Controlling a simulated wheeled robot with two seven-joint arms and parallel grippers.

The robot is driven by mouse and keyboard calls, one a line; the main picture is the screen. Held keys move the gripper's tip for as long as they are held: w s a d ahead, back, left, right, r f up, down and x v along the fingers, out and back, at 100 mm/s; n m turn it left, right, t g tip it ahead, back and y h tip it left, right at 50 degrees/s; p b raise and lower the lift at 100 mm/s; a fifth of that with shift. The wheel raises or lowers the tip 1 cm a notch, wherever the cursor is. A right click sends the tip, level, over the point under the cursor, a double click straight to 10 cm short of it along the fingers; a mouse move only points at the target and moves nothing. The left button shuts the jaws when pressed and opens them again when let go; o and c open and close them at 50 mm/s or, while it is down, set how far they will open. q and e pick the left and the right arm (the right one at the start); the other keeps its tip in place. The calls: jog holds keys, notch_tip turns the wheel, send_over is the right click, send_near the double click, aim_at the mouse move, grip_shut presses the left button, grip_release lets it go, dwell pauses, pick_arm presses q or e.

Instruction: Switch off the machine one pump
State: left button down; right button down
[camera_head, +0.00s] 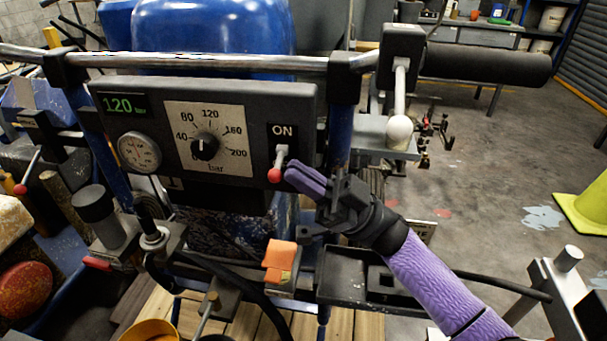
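The machine's control panel (206,184) is a dark box under a metal bar. It has a green readout of 120 bar (123,105), a round gauge (140,152) and a pressure knob (204,147). At its right is a toggle switch (280,158) with a red tip, hanging down under a label reading ON. My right gripper (290,177) has purple fingers pointing left, with the tips right beside the red tip. I cannot tell whether they touch it. The fingers overlap from this side, so their opening is unclear. My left gripper is not in view.
A lever with a white ball knob (399,128) stands to the right of the panel, below a black handle grip (485,67). An orange part (280,256) sits below my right gripper. A yellow cone (588,208) stands at the right on open concrete floor.

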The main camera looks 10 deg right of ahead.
aim_at(303, 101)
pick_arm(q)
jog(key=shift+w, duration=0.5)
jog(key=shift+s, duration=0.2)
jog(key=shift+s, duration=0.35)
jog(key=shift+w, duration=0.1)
